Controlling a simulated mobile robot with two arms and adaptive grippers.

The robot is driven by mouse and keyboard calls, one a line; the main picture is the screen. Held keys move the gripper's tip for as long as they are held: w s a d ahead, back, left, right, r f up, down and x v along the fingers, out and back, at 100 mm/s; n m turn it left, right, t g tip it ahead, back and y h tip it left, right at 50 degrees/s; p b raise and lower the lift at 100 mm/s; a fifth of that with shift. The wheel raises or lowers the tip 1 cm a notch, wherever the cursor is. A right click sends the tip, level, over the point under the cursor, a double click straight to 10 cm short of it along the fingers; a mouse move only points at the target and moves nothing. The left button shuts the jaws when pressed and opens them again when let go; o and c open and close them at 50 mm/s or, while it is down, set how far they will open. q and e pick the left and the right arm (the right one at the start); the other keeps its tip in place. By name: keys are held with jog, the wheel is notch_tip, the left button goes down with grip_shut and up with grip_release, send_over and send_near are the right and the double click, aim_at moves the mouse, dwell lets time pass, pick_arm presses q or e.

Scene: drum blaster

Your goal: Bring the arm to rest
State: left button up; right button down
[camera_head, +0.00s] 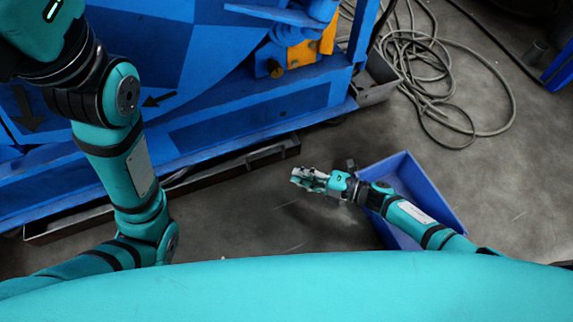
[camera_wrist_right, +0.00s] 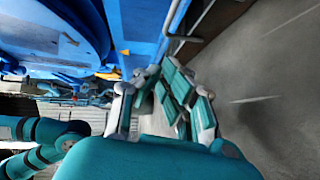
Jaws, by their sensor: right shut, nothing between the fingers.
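My right arm reaches in from the lower right in the head view, low over the floor. Its gripper (camera_head: 308,178) points left and is shut and empty, hanging clear of the blue machine. The same gripper (camera_wrist_right: 163,95) fills the middle of the right wrist view, with nothing between its fingers. My left arm stands at the left of the head view, bent upward in front of the machine. Its gripper is outside the head view and I cannot make it out in the wrist view.
A blue open bin (camera_head: 440,185) lies under my right forearm. The large blue machine (camera_head: 250,110) fills the upper left, with a dark tray (camera_head: 225,175) along its base. A coiled cable (camera_head: 440,75) lies on the floor. Bare floor lies below and left of the right gripper.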

jog(key=shift+s+d, duration=0.2)
jog(key=shift+d, duration=0.2)
jog(key=shift+r, duration=0.1)
